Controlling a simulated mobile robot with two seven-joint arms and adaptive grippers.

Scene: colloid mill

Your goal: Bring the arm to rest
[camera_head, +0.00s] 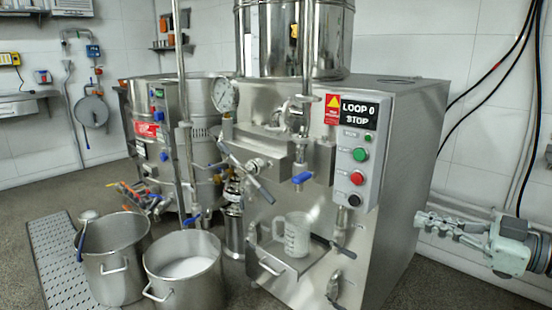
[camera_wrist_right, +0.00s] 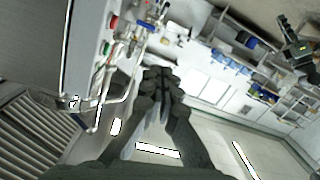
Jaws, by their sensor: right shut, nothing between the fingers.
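My right gripper (camera_head: 428,220) is at the right of the head view, beside the right side of the steel mill (camera_head: 395,150) and in front of the white tiled wall. Its fingers point left and are shut with nothing between them. In the right wrist view the dark fingers of the right gripper (camera_wrist_right: 160,82) meet at the middle of the picture, with no object at their tips. My left gripper does not show in the head view.
The mill's control panel (camera_head: 358,150) reads "LOOP 0 STOP". A clear measuring jug (camera_head: 297,236) stands on the mill's front tray. Two steel pots, one empty-looking (camera_head: 112,275) and one with white contents (camera_head: 184,268), are at lower left. Dark cables hang on the right wall.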

